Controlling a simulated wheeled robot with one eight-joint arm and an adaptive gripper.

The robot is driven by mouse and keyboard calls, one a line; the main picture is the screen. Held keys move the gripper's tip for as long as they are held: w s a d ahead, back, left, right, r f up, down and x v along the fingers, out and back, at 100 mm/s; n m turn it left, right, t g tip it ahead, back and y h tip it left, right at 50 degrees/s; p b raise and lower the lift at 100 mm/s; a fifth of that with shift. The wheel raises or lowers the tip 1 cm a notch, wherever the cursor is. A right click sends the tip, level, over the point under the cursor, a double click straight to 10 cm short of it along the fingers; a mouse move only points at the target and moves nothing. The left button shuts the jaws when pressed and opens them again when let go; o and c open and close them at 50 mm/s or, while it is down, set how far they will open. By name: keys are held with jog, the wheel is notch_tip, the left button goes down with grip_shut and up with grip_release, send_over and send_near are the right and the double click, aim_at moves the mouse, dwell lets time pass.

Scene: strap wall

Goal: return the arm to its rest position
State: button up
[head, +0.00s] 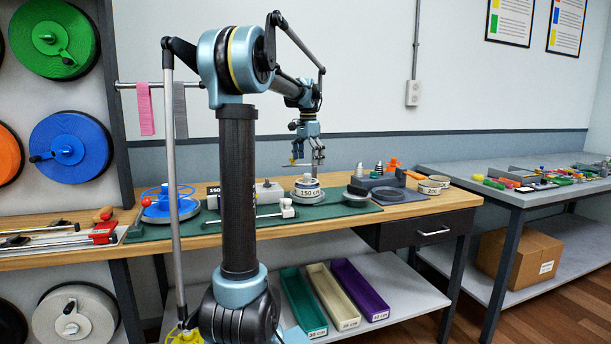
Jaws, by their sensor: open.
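My gripper (308,155) hangs from the end of my arm, over the wooden workbench (445,199) near the wall. Its fingers point down and are apart, with nothing visible between them. A small gap seems to lie between the fingertips and this piece, but depth is hard to judge. My arm reaches up from its column and out to the right. The column hides part of the bench.
A blue spoked wheel device (168,203) and a dark block with metal cones (378,182) stand on the bench. Pink (145,108) and grey straps hang from a rail. Green (62,38) and blue reels line the left wall. A second table (535,193) stands right.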

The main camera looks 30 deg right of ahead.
jog(key=shift+r, duration=2.3)
jog(key=shift+a, duration=0.1)
jog(key=s+a+f+n, duration=0.2)
jog(key=a+f+n, duration=0.1)
jog(key=a, duration=0.6)
jog(key=s+a+f+n+t, duration=0.1)
jog(key=s+a+f+n, duration=0.15)
jog(key=a, duration=0.55)
jog(key=s+a+f+n, duration=0.2)
jog(key=a+f+n, duration=0.1)
jog(key=a, duration=0.6)
jog(key=s+a+f+n, duration=0.4)
jog(key=s+a+f, duration=0.4)
jog(key=f, duration=0.3)
jog(key=s+a+f+n+t, duration=0.1)
jog(key=s+a+f+n, duration=0.4)
jog(key=s+a+f, duration=0.3)
notch_tip(320, 180, down, 3)
jog(key=shift+s+r, duration=0.1)
jog(key=shift+s, duration=0.45)
jog(key=shift+n, duration=0.25)
